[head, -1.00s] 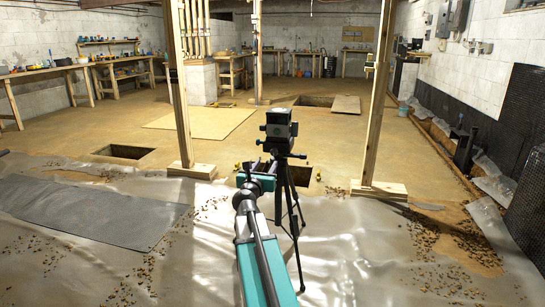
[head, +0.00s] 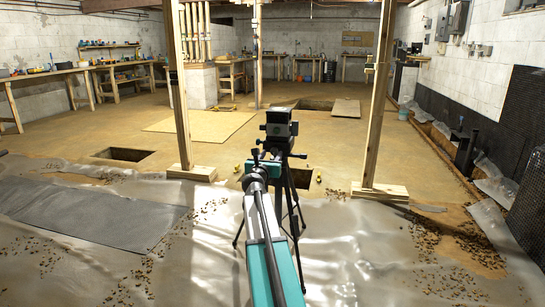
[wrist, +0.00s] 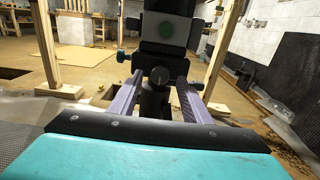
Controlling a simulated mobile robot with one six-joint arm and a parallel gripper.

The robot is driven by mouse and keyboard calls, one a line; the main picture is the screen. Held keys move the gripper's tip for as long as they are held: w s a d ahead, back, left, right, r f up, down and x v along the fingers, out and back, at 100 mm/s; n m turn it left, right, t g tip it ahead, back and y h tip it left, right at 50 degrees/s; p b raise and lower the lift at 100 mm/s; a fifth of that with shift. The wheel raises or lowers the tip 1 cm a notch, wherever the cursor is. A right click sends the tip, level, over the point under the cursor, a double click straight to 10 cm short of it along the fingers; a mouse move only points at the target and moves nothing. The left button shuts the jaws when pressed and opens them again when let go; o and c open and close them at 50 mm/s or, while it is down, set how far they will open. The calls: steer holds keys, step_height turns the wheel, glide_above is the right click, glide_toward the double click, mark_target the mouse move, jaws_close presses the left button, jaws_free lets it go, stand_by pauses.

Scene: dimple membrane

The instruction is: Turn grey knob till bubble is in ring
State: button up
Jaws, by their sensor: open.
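A dark instrument (head: 278,124) stands on a black tripod (head: 293,210). In the head view my arm hides the knob.
Wooden posts (head: 179,95) (head: 377,100) stand left and right of the tripod. A floor pit (head: 300,178) lies behind it, and another (head: 123,155) lies to the left. Plastic sheeting (head: 350,250) with scattered debris covers the near floor.

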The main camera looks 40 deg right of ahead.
mark_target(275, 150)
steer(key=shift+b+x, duration=0.35)
steer(key=shift+x, duration=0.95)
steer(key=shift+c, duration=0.5)
steer(key=c, duration=0.9)
